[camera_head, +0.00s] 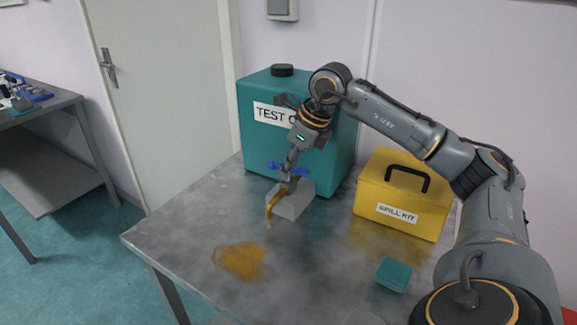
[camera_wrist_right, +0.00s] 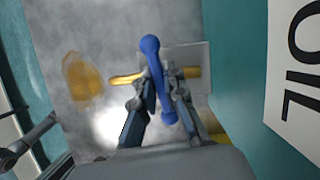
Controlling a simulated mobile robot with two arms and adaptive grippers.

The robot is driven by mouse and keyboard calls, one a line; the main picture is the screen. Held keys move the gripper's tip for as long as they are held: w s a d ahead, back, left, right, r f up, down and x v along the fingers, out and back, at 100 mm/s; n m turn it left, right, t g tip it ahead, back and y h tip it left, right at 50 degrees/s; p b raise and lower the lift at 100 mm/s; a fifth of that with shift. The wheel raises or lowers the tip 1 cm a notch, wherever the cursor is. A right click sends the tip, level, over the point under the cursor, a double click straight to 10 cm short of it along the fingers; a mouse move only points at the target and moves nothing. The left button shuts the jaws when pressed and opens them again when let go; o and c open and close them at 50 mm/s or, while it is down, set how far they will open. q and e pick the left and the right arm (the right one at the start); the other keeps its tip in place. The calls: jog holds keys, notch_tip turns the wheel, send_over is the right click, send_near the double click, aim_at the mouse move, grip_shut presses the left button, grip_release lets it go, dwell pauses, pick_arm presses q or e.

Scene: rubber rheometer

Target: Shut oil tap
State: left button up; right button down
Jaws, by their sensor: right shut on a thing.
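The oil tap has a blue two-ended handle (camera_head: 302,172) and a brass spout (camera_head: 274,207). It sits low on the front of a teal tank (camera_head: 262,150) labelled "TEST O…", the rest hidden by my arm. My right gripper (camera_head: 289,172) reaches down from above and is shut on the handle. In the wrist view the right gripper's fingers (camera_wrist_right: 160,88) stand on either side of the blue handle (camera_wrist_right: 150,44). The handle lies crosswise to the brass pipe (camera_wrist_right: 125,80). I cannot tell whether oil is running. My left gripper is not in view.
A grey block (camera_head: 295,204) is by the spout. An amber oil puddle (camera_head: 240,262) lies on the grey table (camera_head: 190,235). A yellow spill kit (camera_head: 400,215) stands right of the tank, with a small teal block (camera_head: 393,274) in front. The table's left part is clear.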

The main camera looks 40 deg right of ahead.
jog(key=shift+m+h, duration=0.3)
jog(key=shift+m, duration=0.6)
jog(key=c, duration=1.4)
grip_release()
jog(key=v, duration=1.2)
jog(key=shift+s, duration=0.15)
